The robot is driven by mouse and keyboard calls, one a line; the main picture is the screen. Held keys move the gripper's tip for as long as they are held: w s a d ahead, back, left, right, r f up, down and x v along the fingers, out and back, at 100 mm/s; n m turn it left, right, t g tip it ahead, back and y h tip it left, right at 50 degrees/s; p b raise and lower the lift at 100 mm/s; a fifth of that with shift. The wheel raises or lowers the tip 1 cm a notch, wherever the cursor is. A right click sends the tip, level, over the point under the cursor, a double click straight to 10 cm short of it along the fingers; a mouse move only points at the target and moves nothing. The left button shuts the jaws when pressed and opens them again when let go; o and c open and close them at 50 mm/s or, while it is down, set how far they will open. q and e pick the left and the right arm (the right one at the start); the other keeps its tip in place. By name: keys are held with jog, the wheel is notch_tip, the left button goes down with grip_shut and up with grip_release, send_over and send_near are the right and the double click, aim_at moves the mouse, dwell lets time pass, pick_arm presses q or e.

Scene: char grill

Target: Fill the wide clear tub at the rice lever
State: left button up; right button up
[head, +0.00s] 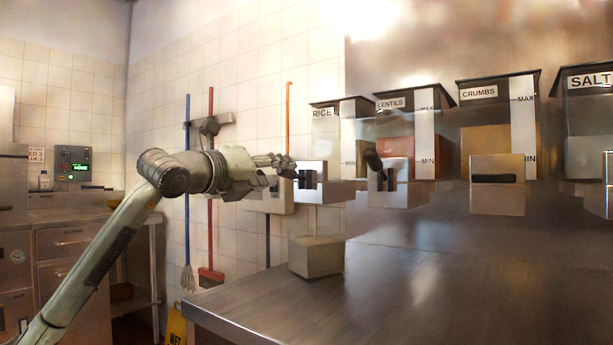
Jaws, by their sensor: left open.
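The wide tub (316,258) stands upright on the steel counter below the rice dispenser (324,128). It looks pale beige, and I cannot tell how high any contents reach. A faint pale streak shows between the dispenser and the tub; I cannot tell if it is falling rice. The dark rice lever (307,175) is on the front of the rice outlet. My left gripper (290,163) is open and empty, its fingertips just left of the lever at about its height. I cannot tell if they touch it. My right gripper is out of view.
Lentils (427,132), crumbs (483,125) and salt (588,115) dispensers continue to the right. The steel counter (430,290) is clear right of the tub. Brooms and a mop (187,278) hang on the tiled wall behind. A yellow floor sign (177,325) stands below the counter's left edge.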

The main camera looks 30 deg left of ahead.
aim_at(280, 172)
pick_arm(q)
jog(key=shift+a+n+y, duration=0.3)
jog(key=shift+a+y, duration=0.4)
jog(key=shift+a, duration=0.2)
jog(key=shift+w+a+r, duration=0.1)
jog(key=shift+w+a, duration=0.1)
jog(key=shift+w+a+p, duration=0.1)
jog(key=shift+w+p, duration=0.55)
jog(key=shift+w, duration=0.55)
jog(key=w+p, duration=0.1)
jog(key=w, duration=0.2)
jog(key=shift+w+a, duration=0.1)
jog(key=shift+w, duration=0.85)
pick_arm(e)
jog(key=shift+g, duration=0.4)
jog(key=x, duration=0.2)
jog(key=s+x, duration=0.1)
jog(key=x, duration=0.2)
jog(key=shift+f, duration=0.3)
pick_arm(q)
grip_shut()
